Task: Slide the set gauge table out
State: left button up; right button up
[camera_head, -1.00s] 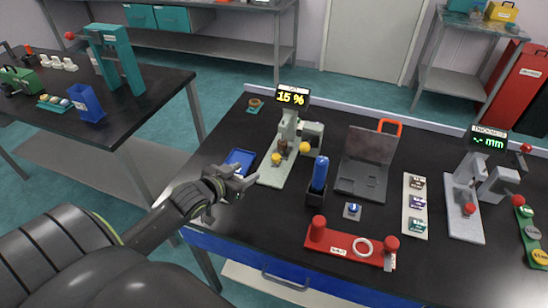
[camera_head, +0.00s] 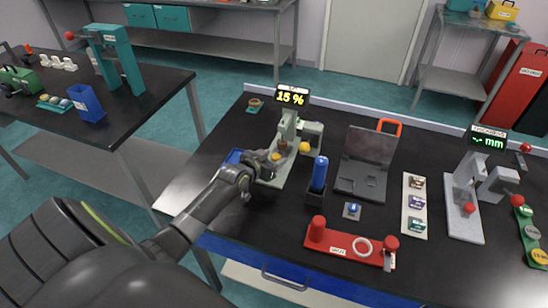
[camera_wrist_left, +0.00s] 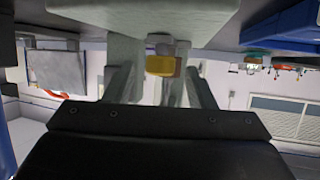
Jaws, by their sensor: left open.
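The set gauge (camera_head: 289,128) is a grey-green stand on a pale base under a display (camera_head: 292,97) reading "15 %". A small yellow knob (camera_head: 276,156) sits at its front left, and a brown piece (camera_head: 283,146) stands behind it. My left gripper (camera_head: 268,168) is at the gauge's front, close to the knob. In the left wrist view its fingers (camera_wrist_left: 160,85) are spread, with the yellow knob (camera_wrist_left: 160,65) showing between them and beyond; I cannot tell whether they touch it. My right gripper is not in view.
A blue tray (camera_head: 234,156) lies left of the gauge, partly behind my left gripper. A blue-handled tool in a black holder (camera_head: 316,193) stands close on the right. A laptop-like dark case (camera_head: 367,160) and a red fixture (camera_head: 340,244) lie further right and in front.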

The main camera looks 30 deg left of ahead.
pick_arm(q)
jog(key=shift+w+f, duration=0.15)
jog(key=shift+w, duration=0.3)
grip_shut()
